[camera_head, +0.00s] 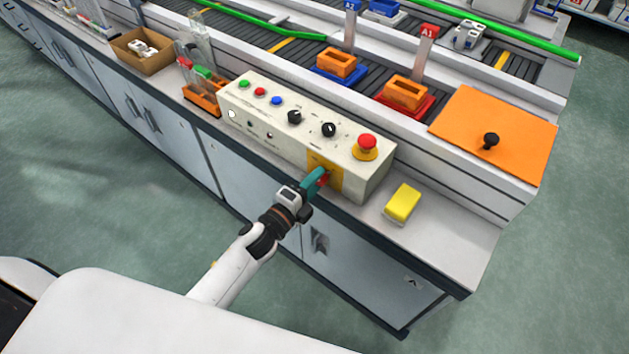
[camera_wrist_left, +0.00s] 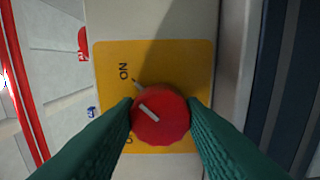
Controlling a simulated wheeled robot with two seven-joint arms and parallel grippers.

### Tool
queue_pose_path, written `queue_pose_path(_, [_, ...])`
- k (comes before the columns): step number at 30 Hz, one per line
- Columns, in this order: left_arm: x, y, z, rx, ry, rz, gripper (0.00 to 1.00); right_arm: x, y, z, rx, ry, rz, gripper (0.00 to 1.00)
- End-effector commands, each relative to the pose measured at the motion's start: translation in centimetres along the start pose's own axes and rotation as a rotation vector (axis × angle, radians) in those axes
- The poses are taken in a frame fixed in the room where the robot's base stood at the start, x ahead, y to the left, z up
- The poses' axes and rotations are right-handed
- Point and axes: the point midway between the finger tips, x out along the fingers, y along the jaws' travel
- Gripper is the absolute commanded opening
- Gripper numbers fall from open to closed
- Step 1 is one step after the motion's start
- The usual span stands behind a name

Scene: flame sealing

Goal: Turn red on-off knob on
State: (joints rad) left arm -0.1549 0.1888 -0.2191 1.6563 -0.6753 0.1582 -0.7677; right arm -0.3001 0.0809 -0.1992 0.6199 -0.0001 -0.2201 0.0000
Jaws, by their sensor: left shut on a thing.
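The red on-off knob (camera_wrist_left: 160,117) sits on a yellow plate (camera_wrist_left: 175,60) on the front of the control box (camera_head: 281,136). In the left wrist view my left gripper's two green fingers touch the knob on both sides, and the gripper (camera_wrist_left: 160,122) is shut on it. The knob's white mark lies slanted, toward the upper left of the picture. The word ON shows above it; the lower label is mostly hidden by a finger. In the head view my left gripper (camera_head: 322,180) reaches the yellow plate (camera_head: 333,172). My right gripper is not in view.
The box top carries several coloured buttons, black dials and a red emergency button (camera_head: 367,143). A yellow block (camera_head: 402,203) lies on the counter to the right. An orange rack (camera_head: 203,97) stands left of the box. A conveyor with orange trays runs behind.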

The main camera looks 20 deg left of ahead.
Motion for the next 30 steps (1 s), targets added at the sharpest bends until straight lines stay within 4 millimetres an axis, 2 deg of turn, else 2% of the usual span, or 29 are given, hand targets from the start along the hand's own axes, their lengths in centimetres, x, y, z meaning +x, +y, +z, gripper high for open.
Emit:
queue_pose_path(4, [0.0, -0.1, 0.0, 0.003, -0.001, -0.002, 0.13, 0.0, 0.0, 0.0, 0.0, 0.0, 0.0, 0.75])
queue_pose_path(5, [0.0, -0.1, 0.0, 0.003, -0.001, -0.002, 0.41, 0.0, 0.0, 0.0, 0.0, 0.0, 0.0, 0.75])
queue_pose_path(8, [0.0, -0.1, 0.0, 0.002, -0.001, -0.001, 0.57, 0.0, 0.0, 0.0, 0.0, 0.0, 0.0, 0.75])
queue_pose_path(16, [-0.1, -0.1, 0.0, 0.001, 0.0, -0.001, 0.58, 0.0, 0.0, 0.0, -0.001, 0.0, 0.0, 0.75])
queue_pose_path(20, [-0.9, -0.2, 0.0, 0.0, 0.0, -0.003, 0.58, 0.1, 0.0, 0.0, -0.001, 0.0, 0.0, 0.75])
queue_pose_path(23, [-2.4, -0.2, 0.1, 0.0, -0.001, -0.003, 0.58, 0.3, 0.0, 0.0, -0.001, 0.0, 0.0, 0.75])
queue_pose_path(30, [-7.6, -0.3, 0.1, 0.0, -0.001, -0.004, 0.58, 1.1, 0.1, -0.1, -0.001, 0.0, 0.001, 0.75])
